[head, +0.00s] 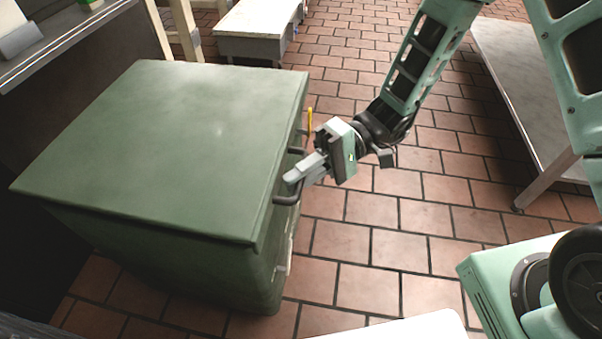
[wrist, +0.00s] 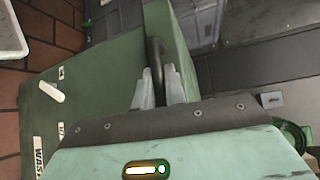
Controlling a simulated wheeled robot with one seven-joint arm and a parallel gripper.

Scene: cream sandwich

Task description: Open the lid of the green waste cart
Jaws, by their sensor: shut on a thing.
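The green waste cart (head: 262,262) stands at the left in the head view, with its lid (head: 190,130) lying flat and shut on top. Dark handles stick out from the lid's right edge. My gripper (head: 292,178) reaches in from the right and is shut on the near lid handle (head: 288,199). In the wrist view the grey fingertips (wrist: 159,90) close around the dark handle bar (wrist: 156,52) beside the green cart wall (wrist: 95,85). Part of the handle is hidden between the fingers.
A counter (head: 60,40) runs along the upper left behind the cart. A low white-topped table (head: 258,18) stands at the back. A pale-topped table (head: 530,90) is at the right. The tiled floor (head: 380,220) between is clear.

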